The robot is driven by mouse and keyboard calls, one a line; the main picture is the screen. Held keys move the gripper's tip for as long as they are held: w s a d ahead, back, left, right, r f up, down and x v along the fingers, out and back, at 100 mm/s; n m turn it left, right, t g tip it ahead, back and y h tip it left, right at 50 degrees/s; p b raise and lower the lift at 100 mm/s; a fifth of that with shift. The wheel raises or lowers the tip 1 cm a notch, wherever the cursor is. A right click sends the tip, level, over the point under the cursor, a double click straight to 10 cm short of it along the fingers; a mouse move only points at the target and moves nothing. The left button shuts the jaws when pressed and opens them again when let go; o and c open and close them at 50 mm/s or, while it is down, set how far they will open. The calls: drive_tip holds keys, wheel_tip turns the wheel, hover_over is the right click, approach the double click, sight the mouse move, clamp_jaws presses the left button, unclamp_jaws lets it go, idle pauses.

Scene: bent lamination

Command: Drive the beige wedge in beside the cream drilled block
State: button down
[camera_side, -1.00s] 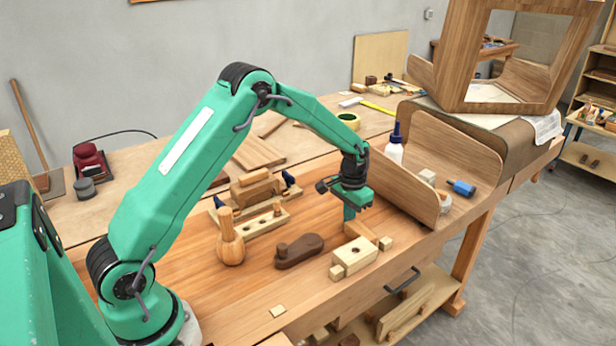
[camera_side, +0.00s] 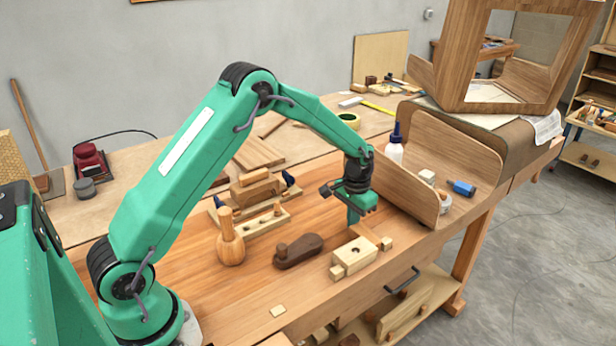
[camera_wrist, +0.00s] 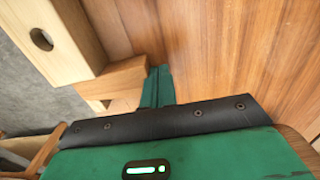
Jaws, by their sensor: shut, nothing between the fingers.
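The cream drilled block (camera_side: 354,257) lies near the front edge of the bench, its dark hole facing up. It also shows at the upper left of the wrist view (camera_wrist: 48,38). In the wrist view the wedge (camera_wrist: 118,78) sits against the end of the drilled block. My gripper (camera_side: 353,221) is shut and empty, low over the bench. Its green fingertips (camera_wrist: 158,76) are at the wedge's broad end and seem to touch it.
Small pale blocks (camera_side: 386,243) sit by the drilled block. A dark brown wooden plane (camera_side: 298,252), a mallet (camera_side: 230,245) and a clamped form (camera_side: 262,222) stand to the left. A curved plywood shell (camera_side: 405,190) is close on the right. Bench between plane and gripper is clear.

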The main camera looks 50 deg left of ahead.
sight(362, 230)
drive_tip(key=shift+s+d, duration=0.2)
drive_tip(key=shift+d, duration=0.9)
drive_tip(key=shift+s+d, duration=0.15)
drive_tip(key=shift+d, duration=0.9)
idle(3.1)
drive_tip(key=shift+w+a, duration=0.1)
drive_tip(key=shift+a, duration=0.1)
idle(0.8)
drive_tip(key=shift+a, duration=0.65)
drive_tip(key=shift+r, duration=0.1)
drive_tip(key=shift+r, duration=3.4)
